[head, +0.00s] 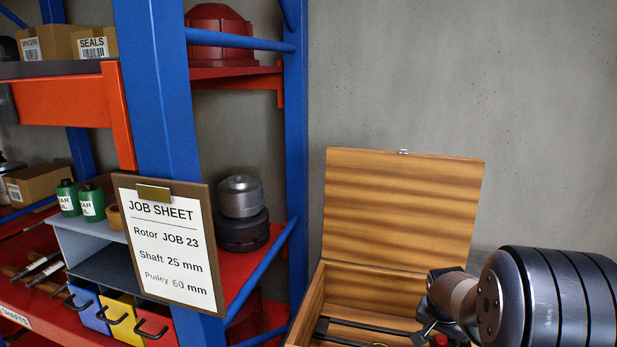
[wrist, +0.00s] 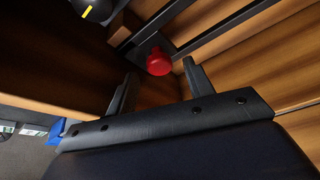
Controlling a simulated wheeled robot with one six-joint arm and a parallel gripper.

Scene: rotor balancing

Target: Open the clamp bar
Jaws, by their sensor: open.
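Dark bars, which may include the clamp bar (head: 370,328), lie across the inside of an open wooden box at the lower right of the head view. In the wrist view dark bars (wrist: 212,39) cross the top right, and a red knob (wrist: 158,61) sits by them. My gripper (wrist: 159,68) is open, with one finger on each side of the red knob in the picture. No contact with the knob can be made out. In the head view my gripper (head: 436,322) is over the box's right part, and my arm hides that side.
The wooden box (head: 313,305) has its lid (head: 402,205) raised at the back. A blue rack post (head: 296,130) stands left of it. A job sheet (head: 165,240) hangs on the shelving. A black and yellow thing (wrist: 92,9) is at the wrist view's top left.

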